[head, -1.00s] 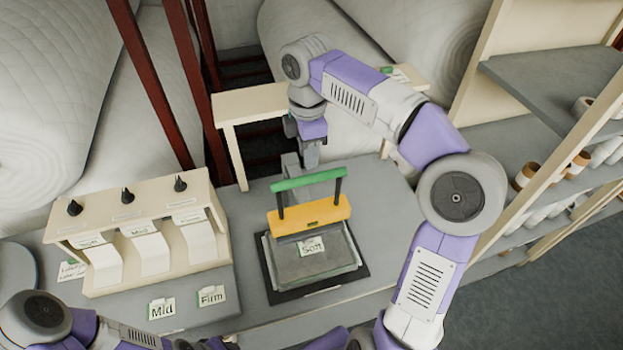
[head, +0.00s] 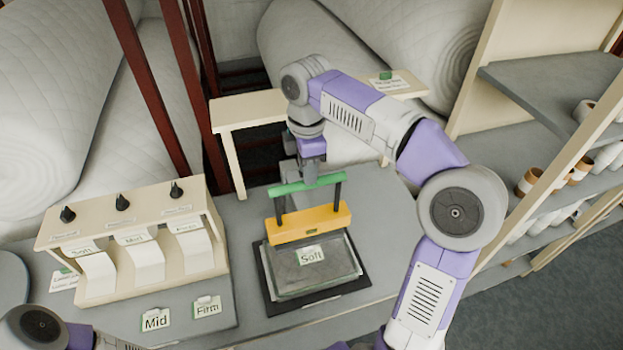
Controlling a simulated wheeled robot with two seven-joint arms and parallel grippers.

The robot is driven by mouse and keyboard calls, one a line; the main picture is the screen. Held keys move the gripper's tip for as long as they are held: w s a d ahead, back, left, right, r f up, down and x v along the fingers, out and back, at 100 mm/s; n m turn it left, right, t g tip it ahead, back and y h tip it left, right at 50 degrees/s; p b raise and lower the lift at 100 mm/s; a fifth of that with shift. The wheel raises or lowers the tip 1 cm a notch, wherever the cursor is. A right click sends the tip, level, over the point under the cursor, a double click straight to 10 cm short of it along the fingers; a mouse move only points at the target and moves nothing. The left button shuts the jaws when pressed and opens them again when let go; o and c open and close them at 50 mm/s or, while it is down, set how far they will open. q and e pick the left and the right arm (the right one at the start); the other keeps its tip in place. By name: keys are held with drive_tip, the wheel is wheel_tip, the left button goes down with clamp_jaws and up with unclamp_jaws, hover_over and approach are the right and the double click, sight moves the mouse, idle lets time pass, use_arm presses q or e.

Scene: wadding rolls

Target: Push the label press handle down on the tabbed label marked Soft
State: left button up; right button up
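The label press has a green handle bar (head: 307,185) on two dark posts, a yellow head (head: 308,224) and a grey bed (head: 312,278) on a black base. The tabbed label marked Soft (head: 311,255) lies on the bed, just in front of the yellow head. My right gripper (head: 305,176) points down at the middle of the green handle, at or just behind it. Its fingertips are hidden by the handle, so contact and opening cannot be told. My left arm (head: 40,330) shows at the lower left; its gripper is out of view.
Labels marked Mid (head: 156,320) and Firm (head: 207,307) lie left of the press. A cream dispenser (head: 130,235) with several strips stands behind them. A small cream shelf (head: 245,108) is behind the press. Grey shelving (head: 545,85) with several rolls stands at the right.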

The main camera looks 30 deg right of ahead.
sight(308, 218)
drive_tip(key=shift+f+b, duration=1.05)
drive_tip(key=shift+f, duration=0.7)
drive_tip(key=shift+f, duration=0.1)
drive_tip(key=shift+f+b, duration=4.05)
drive_tip(key=shift+f, duration=1.8)
drive_tip(key=shift+s+f, duration=0.1)
drive_tip(key=shift+f, duration=0.15)
